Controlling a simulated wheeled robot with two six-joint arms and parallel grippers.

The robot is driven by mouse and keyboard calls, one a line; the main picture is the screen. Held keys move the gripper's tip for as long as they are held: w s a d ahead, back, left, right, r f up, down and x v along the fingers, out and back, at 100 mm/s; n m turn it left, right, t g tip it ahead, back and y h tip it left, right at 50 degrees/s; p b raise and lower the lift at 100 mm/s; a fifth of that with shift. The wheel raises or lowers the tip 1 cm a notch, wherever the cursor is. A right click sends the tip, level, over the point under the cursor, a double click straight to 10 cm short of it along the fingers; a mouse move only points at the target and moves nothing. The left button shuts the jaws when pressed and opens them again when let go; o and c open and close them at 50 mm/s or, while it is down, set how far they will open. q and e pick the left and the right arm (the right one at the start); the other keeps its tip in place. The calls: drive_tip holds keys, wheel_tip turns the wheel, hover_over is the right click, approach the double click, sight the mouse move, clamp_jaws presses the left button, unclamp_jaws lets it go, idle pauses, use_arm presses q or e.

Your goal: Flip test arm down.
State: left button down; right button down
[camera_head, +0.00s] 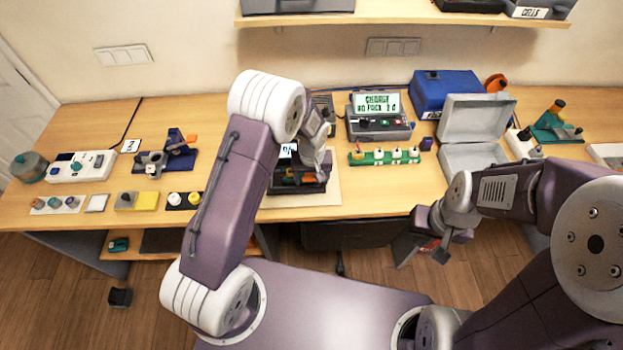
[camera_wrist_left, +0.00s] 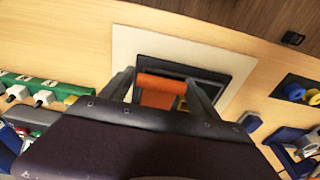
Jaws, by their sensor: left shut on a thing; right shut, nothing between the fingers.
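The dark test device (camera_head: 300,188) with a small lit display (camera_head: 287,150) sits on a pale mat (camera_head: 325,199) at the table's front middle. In the left wrist view the device is a dark frame (camera_wrist_left: 222,79) on the mat. My left gripper (camera_head: 320,172) reaches down onto the device. The left wrist view shows its two fingers (camera_wrist_left: 160,88) on either side of an orange bar (camera_wrist_left: 161,85), which looks like the test arm's handle. It is shut on that bar. The arm's exact tilt is hard to tell. My right gripper (camera_head: 432,243) is shut and empty, in front of the table edge.
A charger with a green display (camera_head: 377,118) and a green strip with white plugs (camera_head: 385,157) stand right of the device. An open grey case (camera_head: 474,130) and a blue box (camera_head: 445,90) are further right. Small trays (camera_head: 137,201) and a white power strip (camera_head: 80,166) lie left.

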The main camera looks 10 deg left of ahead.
use_arm(q)
drive_tip(key=shift+s+f, duration=0.2)
drive_tip(key=shift+f, duration=0.25)
drive_tip(key=shift+f+b, duration=0.1)
drive_tip(key=shift+b, duration=0.2)
drive_tip(key=shift+c, duration=1.8)
unclamp_jaws()
drive_tip(key=shift+w+a, duration=0.1)
